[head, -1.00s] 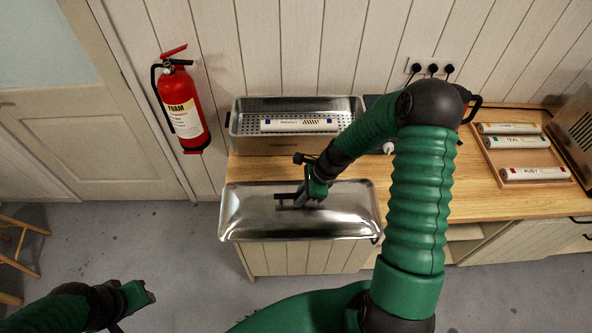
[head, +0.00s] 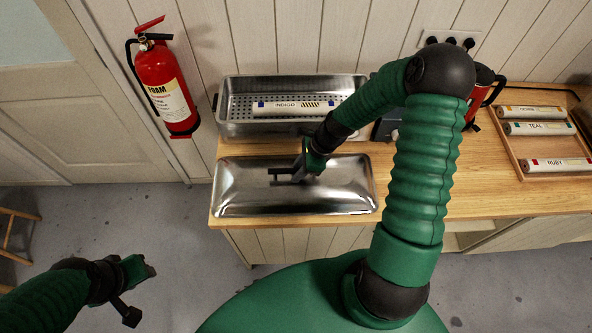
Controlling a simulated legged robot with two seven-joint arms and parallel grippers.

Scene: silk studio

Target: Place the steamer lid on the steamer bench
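The steamer lid (head: 240,190) is a shiny steel rectangular cover with a dark bar handle. It lies level over the front left part of the wooden steamer bench (head: 455,203), in front of the steamer. I cannot tell whether it touches the wood. My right gripper (head: 296,175) is at the lid's handle and appears shut on it; its fingers are partly hidden by the wrist. My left gripper (head: 145,270) is away over the floor at the lower left, empty; its finger gap is not clear.
The open steel steamer (head: 228,128) stands behind the lid with a tube marked INDIGO (head: 300,108) in it. A wooden tray (head: 520,155) of labelled tubes is at the right. A red extinguisher (head: 165,85) hangs on the wall. Bare bench top lies right of the lid.

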